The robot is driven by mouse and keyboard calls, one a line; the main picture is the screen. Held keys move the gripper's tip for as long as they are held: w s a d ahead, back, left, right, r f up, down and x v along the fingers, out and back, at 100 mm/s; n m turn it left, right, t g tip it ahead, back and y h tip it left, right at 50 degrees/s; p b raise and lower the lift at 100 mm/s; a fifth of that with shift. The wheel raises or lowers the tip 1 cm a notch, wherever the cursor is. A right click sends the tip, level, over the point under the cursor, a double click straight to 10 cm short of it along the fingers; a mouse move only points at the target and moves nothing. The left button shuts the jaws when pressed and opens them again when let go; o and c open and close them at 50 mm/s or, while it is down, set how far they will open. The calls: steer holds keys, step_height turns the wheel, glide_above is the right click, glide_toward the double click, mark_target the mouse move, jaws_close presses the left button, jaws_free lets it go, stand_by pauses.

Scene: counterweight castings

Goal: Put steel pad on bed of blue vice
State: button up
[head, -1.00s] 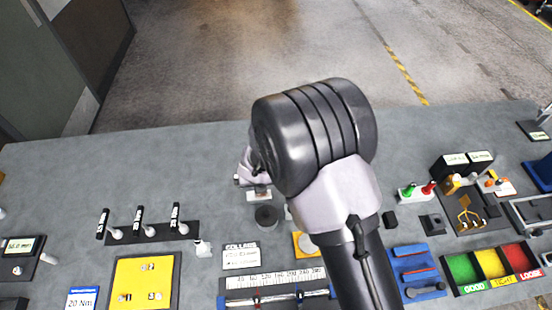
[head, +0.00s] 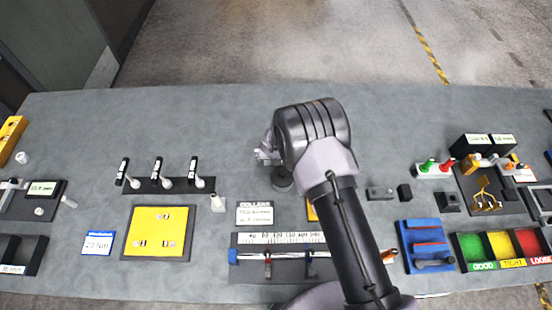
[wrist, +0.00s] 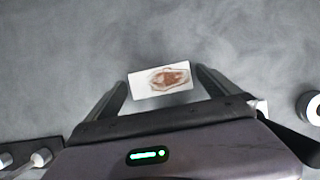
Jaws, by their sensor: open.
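A pale rectangular plate with a brown, rust-like patch (wrist: 160,79) lies on the grey bench in the wrist view. It may be the steel pad; I cannot tell for sure. My gripper (wrist: 162,82) is open, with one finger on each side of the plate and a gap at both sides. In the head view my gripper (head: 266,154) is over the bench's far middle, partly hidden by my wrist, and the plate is not clear there. The blue vice (head: 409,240) stands at the front right, with reddish strips across it and a dark handle in front.
A dark round casting (head: 283,182) stands just in front of my gripper. Small dark blocks (head: 404,193) stand behind the vice, and a coloured sorting tray (head: 505,248) is right of it. A ruler fixture (head: 270,240) is at the front. The bench's back strip is clear.

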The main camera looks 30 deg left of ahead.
steer(key=c, duration=2)
